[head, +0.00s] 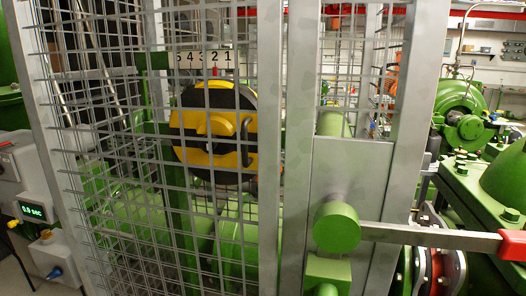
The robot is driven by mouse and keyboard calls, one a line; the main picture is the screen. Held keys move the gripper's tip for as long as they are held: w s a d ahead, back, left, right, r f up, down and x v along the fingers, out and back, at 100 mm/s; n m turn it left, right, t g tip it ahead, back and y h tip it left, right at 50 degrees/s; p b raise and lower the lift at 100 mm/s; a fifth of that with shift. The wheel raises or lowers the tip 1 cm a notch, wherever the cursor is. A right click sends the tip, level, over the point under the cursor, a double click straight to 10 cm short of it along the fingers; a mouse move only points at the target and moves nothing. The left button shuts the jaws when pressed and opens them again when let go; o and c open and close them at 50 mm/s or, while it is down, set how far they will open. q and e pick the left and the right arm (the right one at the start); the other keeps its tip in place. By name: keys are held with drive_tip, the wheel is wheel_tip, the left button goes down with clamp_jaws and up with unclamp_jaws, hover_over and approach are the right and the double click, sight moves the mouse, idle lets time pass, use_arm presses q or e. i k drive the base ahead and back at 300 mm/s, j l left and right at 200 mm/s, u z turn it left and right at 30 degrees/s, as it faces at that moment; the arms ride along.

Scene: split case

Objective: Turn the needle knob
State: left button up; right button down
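I cannot tell for sure which part is the needle knob. A round green knob-like cylinder (337,227) stands out in front of a grey metal plate (350,170) at the right of centre. A flat grey bar (430,236) runs right from it to a red end (512,245). Behind the wire mesh, a white number scale (204,59) reads 5 4 3 2 1, with a small red mark at its lower edge. Below it is a yellow and black wheel (190,122). Neither of my grippers is in view.
A wire mesh cage (110,110) with grey posts (300,120) stands between me and the wheel. A grey box with a green-lit display (33,211) is at the left. Green machinery (490,190) fills the right side, behind the bar.

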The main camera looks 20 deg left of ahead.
sight(56, 272)
drive_tip(key=u, duration=0.4)
drive_tip(key=j+u, duration=0.65)
drive_tip(key=u, duration=0.15)
drive_tip(key=i+j+u, duration=0.1)
drive_tip(key=j+u, duration=0.3)
drive_tip(key=l, duration=0.1)
